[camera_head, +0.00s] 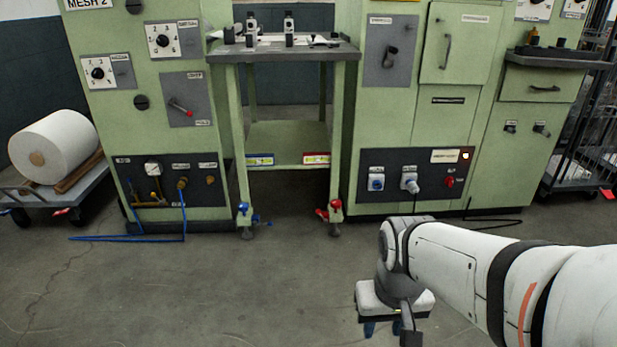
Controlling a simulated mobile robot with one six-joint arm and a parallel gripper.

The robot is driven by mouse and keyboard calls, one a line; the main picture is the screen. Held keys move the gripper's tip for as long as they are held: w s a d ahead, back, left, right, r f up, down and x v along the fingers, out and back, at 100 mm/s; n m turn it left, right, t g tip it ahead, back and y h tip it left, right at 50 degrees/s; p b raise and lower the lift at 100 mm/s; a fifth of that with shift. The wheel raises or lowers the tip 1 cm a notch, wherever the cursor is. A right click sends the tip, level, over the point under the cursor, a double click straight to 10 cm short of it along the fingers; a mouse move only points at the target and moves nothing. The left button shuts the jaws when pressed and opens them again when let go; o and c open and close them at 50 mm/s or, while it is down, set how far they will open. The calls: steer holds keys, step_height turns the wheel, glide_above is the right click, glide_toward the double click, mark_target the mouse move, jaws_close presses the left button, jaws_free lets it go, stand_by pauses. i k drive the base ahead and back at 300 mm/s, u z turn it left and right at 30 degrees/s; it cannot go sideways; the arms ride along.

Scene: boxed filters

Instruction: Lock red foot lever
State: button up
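The red foot lever (322,214) is at the foot of the right front leg of the green workbench (282,144). It sticks out to the left of the red caster housing (336,208), just above the floor. Whether its catch is engaged is too small to tell. A matching blue foot lever (261,220) is at the left front leg. My gripper (383,328) points down at the lower right, nearer the camera than the red lever and well apart from it. Its two blue fingertips are apart with nothing seen between them. Part of it is hidden by my wrist.
Green machine cabinets (172,110) stand on both sides of the bench. A blue hose (130,238) lies on the floor at left. A cart (70,195) holds a white roll (54,146). The floor (230,295) before the bench is clear.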

mark_target(325, 221)
steer(key=z, duration=0.2)
steer(key=i, duration=1.15)
steer(key=u, duration=0.45)
steer(key=i, duration=0.9)
steer(key=u, duration=0.75)
steer(key=k, duration=0.9)
steer(key=u, duration=0.15)
steer(key=i, duration=0.95)
steer(key=z, duration=0.05)
